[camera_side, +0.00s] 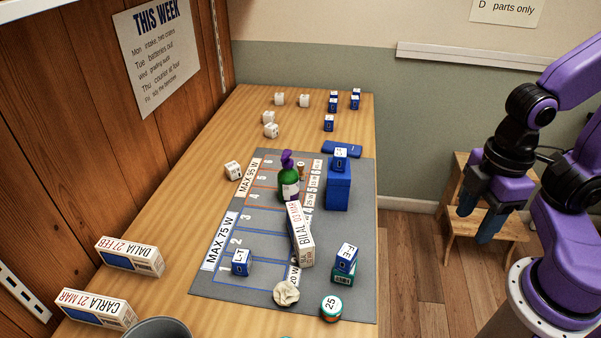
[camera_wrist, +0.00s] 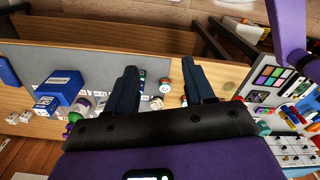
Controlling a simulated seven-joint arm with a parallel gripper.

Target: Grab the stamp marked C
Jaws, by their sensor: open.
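I cannot make out a stamp marked C in either view; any letter that small is unreadable here. My gripper (camera_side: 479,214) hangs in the air to the right of the table in the side view, apart from everything on it. In the wrist view my gripper (camera_wrist: 162,72) has its two dark fingers spread, with nothing held between them. The right finger partly hides the tabletop.
On the mat stand a tall blue box (camera_side: 339,190), a green pump bottle (camera_side: 289,183), a leaning BILAL box (camera_side: 300,235) and lettered blocks, one LT (camera_side: 240,262). White dice (camera_side: 279,99) and blue blocks (camera_side: 328,123) lie farther back. A crowded tray (camera_wrist: 290,148) shows at the wrist view's right.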

